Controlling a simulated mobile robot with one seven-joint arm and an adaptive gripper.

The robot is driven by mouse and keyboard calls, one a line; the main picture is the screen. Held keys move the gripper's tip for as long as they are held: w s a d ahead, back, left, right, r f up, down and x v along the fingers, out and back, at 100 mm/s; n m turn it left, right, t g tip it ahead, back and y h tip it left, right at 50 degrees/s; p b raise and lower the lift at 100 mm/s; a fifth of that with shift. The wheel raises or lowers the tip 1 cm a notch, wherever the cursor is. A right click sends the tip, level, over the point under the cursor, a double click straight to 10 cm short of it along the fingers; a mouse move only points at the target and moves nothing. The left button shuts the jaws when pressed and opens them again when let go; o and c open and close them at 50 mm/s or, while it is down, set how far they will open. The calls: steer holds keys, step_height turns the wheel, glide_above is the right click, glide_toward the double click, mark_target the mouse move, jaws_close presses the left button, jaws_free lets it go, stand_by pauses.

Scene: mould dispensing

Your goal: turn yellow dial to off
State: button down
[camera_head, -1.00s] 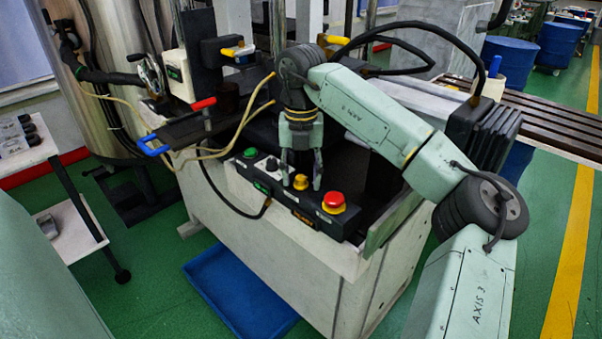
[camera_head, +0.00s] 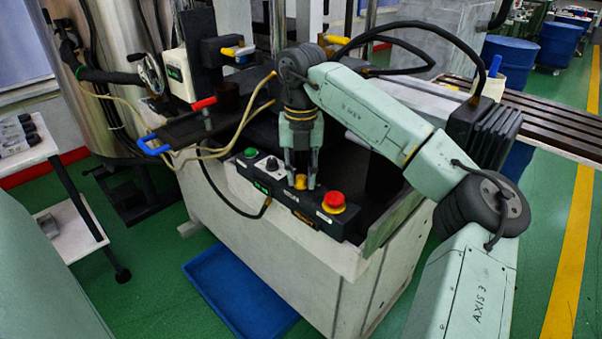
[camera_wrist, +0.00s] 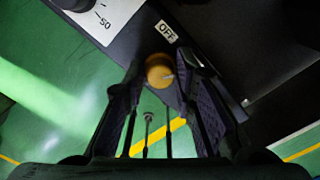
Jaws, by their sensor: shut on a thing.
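The yellow dial (camera_head: 300,181) sits on the black control panel (camera_head: 277,207) on the front edge of the machine. In the wrist view the dial (camera_wrist: 159,71) lies between my fingertips, with a pale mark on its face pointing right. An OFF label (camera_wrist: 166,31) is on the panel just above it in that view. My gripper (camera_head: 301,184) points down and is shut on the dial, one finger on each side. The fingers hide the dial's sides.
A red emergency button (camera_head: 334,201) is right of the dial. Beige hoses (camera_head: 235,135) run just left of my gripper. A blue tray (camera_head: 238,292) lies on the floor below.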

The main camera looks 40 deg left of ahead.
steer(key=n, duration=0.6)
steer(key=shift+r+p, duration=0.1)
steer(key=shift+p, duration=0.3)
steer(key=n, duration=0.3)
steer(key=shift+n+p, duration=0.3)
steer(key=shift+n, duration=1.8)
steer(key=c, duration=1.3)
jaws_free()
